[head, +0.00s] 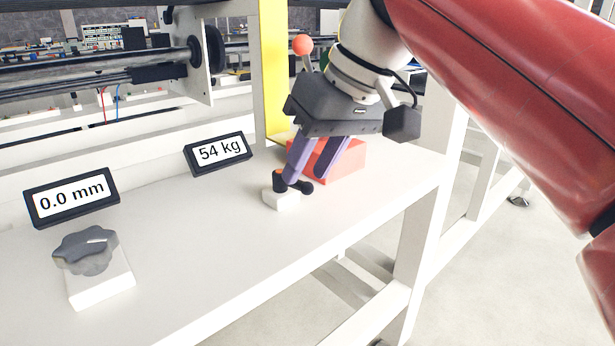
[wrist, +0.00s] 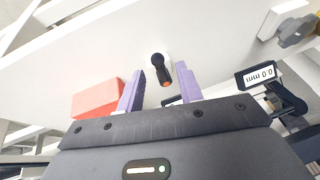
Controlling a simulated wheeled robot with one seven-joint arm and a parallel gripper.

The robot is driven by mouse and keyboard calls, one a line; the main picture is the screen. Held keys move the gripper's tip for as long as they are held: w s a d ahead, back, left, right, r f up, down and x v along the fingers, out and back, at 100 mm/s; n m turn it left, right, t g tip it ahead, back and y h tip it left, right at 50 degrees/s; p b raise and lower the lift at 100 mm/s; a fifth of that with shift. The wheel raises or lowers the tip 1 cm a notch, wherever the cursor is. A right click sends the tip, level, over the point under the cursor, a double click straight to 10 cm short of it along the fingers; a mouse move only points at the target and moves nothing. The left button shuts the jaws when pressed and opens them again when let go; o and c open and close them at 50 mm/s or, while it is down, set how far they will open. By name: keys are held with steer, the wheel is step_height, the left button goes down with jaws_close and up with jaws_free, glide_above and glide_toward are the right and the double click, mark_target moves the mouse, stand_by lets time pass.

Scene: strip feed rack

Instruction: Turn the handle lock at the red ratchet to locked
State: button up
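The handle lock (head: 280,181) is a small black lever with an orange top and a round black knob, on a white block (head: 283,200). The red ratchet's red block (head: 350,160) stands just behind and to the right of it. My gripper (head: 304,178) points down at the lock, its two purple fingers apart. In the wrist view the black lever (wrist: 157,61) shows between the fingertips of my gripper (wrist: 161,70), with a gap on each side. The red block (wrist: 97,99) lies left of the fingers. Any contact with the lever is hard to tell.
A lever with a red ball (head: 303,45) rises behind my gripper. A display reading 54 kg (head: 218,152) and another reading 0.0 mm (head: 71,196) stand to the left. A grey knob (head: 86,250) sits at the front left. The white shelf between is clear.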

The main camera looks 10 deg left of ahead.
steer(key=shift+x, duration=1.05)
steer(key=shift+c, duration=0.5)
jaws_close()
